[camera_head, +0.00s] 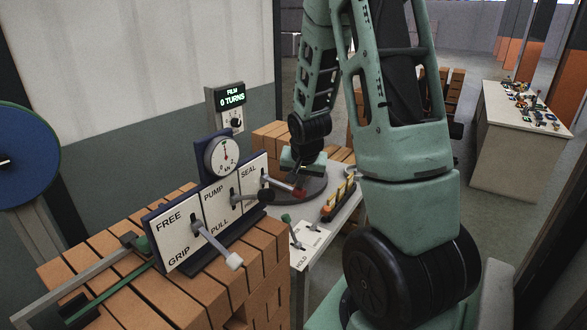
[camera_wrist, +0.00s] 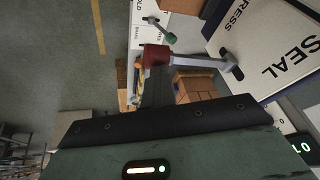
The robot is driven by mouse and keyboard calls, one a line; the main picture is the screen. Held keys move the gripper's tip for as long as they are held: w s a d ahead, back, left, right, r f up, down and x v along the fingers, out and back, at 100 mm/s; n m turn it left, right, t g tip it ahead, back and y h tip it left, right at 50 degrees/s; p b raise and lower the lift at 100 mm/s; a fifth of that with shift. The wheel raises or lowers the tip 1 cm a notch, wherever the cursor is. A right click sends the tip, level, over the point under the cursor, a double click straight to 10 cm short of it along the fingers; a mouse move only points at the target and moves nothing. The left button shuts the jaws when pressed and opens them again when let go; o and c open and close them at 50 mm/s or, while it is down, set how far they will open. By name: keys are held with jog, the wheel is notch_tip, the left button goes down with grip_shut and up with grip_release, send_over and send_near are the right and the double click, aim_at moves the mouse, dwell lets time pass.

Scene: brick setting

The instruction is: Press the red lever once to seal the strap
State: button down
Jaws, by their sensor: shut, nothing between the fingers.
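The red lever (camera_head: 299,191) sticks out from the right-hand plate of the control panel, marked SEAL (camera_head: 249,172). In the wrist view its red grip (camera_wrist: 157,54) is at the end of a grey shaft that runs right to the panel, which reads SEAL and PRESS. My gripper (camera_head: 301,176) is shut and empty, close to the red grip. In the wrist view the dark fingers (camera_wrist: 154,88) are just below the grip in the picture; whether they touch it I cannot tell. A green strap (camera_head: 112,291) runs over the brick stack (camera_head: 190,293).
Left of the red lever are a black-knobbed lever (camera_head: 265,195) and a white-knobbed lever (camera_head: 234,261). A round gauge (camera_head: 222,157) tops the panel. A counter display (camera_head: 231,97) reads 0 TURNS. A small table (camera_head: 345,213) with a green-knobbed lever stands to the right.

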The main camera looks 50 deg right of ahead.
aim_at(304, 195)
jog(key=shift+s+d+f+b, duration=0.1)
jog(key=shift+s+f+b, duration=0.3)
jog(key=shift+f+b, duration=0.25)
jog(key=shift+s+f+b, duration=0.35)
jog(key=shift+f+b, duration=0.05)
jog(key=shift+f, duration=0.4)
dwell(1.3)
jog(key=shift+r, duration=0.15)
dwell(0.4)
jog(key=w+r+p, duration=0.5)
jog(key=r+p, duration=0.3)
jog(key=r, duration=0.1)
jog(key=shift+a+r, duration=0.2)
jog(key=shift+r, duration=0.2)
dwell(0.8)
jog(key=r+p, duration=0.1)
jog(key=w+r+p, duration=0.1)
jog(key=r, duration=0.1)
jog(key=w+r+p, duration=0.1)
jog(key=shift+w+a+r, duration=0.1)
jog(key=shift+w+r, duration=0.05)
jog(key=shift+r, duration=0.1)
dwell(0.5)
dwell(0.6)
